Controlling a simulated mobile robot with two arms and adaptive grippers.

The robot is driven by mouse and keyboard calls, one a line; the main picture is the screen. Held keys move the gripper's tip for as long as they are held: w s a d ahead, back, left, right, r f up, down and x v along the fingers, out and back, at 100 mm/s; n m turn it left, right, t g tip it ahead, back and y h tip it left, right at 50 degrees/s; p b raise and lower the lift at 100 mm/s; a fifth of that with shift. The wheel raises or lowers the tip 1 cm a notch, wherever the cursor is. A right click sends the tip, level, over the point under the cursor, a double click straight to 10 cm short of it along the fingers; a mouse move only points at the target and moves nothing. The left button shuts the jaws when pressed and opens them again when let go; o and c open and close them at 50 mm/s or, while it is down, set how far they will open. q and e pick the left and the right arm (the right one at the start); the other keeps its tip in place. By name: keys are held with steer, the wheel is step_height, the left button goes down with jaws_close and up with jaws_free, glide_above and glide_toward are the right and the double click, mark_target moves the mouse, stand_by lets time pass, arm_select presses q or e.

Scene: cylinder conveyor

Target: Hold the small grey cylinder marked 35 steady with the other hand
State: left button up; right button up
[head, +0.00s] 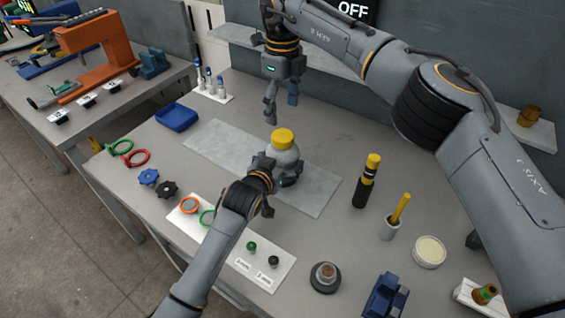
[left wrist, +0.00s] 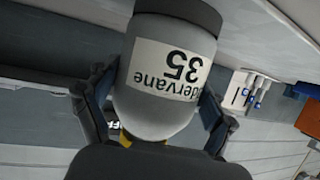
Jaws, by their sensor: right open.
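The small grey cylinder (head: 283,157) with a yellow top stands upright on a grey plate (head: 225,147) in the middle of the table. In the left wrist view the cylinder (left wrist: 165,85) shows upside down, with a white label reading 35. My left gripper (head: 278,173) has come in low from the front left and is shut on the cylinder, one finger on each side of its body. My right gripper (head: 281,101) is open and empty, fingers pointing down, above and behind the cylinder.
A black and yellow tool (head: 367,182) and a white cup with a yellow stick (head: 392,227) stand right of the plate. A blue tray (head: 176,117) lies at the back left. Knobs and rings lie at the left. Bare plate shows on both sides of the cylinder.

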mark_target(283, 135)
arm_select(q)
steer(key=c, duration=1.1)
jaws_close()
arm_select(e)
steer(key=m, duration=0.7)
arm_select(q)
steer(key=shift+f, duration=0.1)
arm_select(e)
steer(key=m, duration=0.6)
steer(key=shift+m, duration=0.3)
steer(key=m, duration=0.4)
steer(key=shift+m, duration=0.3)
steer(key=m, duration=1.3)
steer(key=shift+f, duration=4)
steer(key=shift+c, duration=0.2)
